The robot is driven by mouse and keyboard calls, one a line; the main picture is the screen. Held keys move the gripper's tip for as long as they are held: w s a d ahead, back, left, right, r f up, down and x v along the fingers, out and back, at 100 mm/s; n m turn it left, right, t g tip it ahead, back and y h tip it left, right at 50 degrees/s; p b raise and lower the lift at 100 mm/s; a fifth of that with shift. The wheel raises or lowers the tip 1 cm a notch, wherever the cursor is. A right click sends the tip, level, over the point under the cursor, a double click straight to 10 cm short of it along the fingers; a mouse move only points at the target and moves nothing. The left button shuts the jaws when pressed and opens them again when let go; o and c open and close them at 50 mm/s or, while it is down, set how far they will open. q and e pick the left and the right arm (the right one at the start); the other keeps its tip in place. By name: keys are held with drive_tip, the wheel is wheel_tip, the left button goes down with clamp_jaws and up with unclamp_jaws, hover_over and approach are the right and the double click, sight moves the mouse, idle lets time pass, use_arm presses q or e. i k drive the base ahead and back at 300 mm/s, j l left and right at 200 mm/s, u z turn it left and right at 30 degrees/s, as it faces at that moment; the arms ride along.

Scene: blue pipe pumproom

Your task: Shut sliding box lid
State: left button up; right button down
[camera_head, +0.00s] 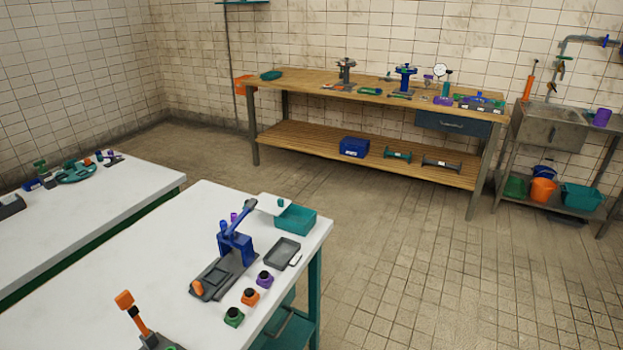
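An open teal box (296,221) stands near the far right corner of the near white table. A pale flat plate (268,205) with a small teal knob (281,202) lies at the box's left far side, and it looks like the sliding lid, drawn off the box. I cannot tell whether the plate still sits in the box's grooves. Neither of my grippers is in view.
A wooden workbench (300,82) is at the back. Tiled floor (400,260) is clear on the right.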

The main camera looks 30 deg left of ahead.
sight(274, 205)
drive_tip(key=i+l+u, duration=0.1)
drive_tip(key=i+u, duration=0.2)
drive_tip(key=i, duration=0.2)
drive_tip(key=i+l+u, duration=0.3)
drive_tip(key=i, duration=0.25)
drive_tip(key=j, duration=0.1)
